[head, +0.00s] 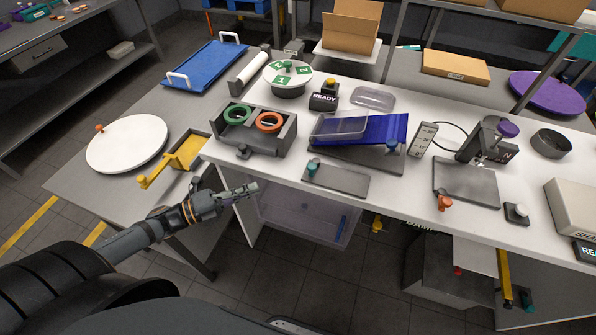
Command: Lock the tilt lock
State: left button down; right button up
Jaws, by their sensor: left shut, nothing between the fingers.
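A blue tilting platform (385,128) stands mid-bench, with a clear tray (342,126) on its left part. The platform slopes, its right end higher than its left. A blue knob (392,146) sits at its front right. A teal knob (313,166) stands on a grey plate (338,180) in front of the platform. I cannot tell which knob is the tilt lock. My left gripper (250,188) is shut and empty, in front of the bench edge, left of the teal knob and apart from it. My right gripper is not in view.
Left of the platform is a grey box (264,142) with a green ring (237,114) and an orange ring (269,122). A yellow lever (160,168) is further left. A device with a purple knob (508,130) stands right. A clear bin (300,213) sits below the bench.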

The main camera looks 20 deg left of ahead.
pick_arm(q)
jog(key=b+x, duration=0.4)
jog(key=x, duration=0.1)
jog(key=p, duration=0.2)
send_near(313, 166)
jog(key=x, duration=0.4)
jog(key=shift+w+d+f, duration=0.3)
jog(key=shift+w+d, duration=0.1)
jog(key=shift+w, duration=0.1)
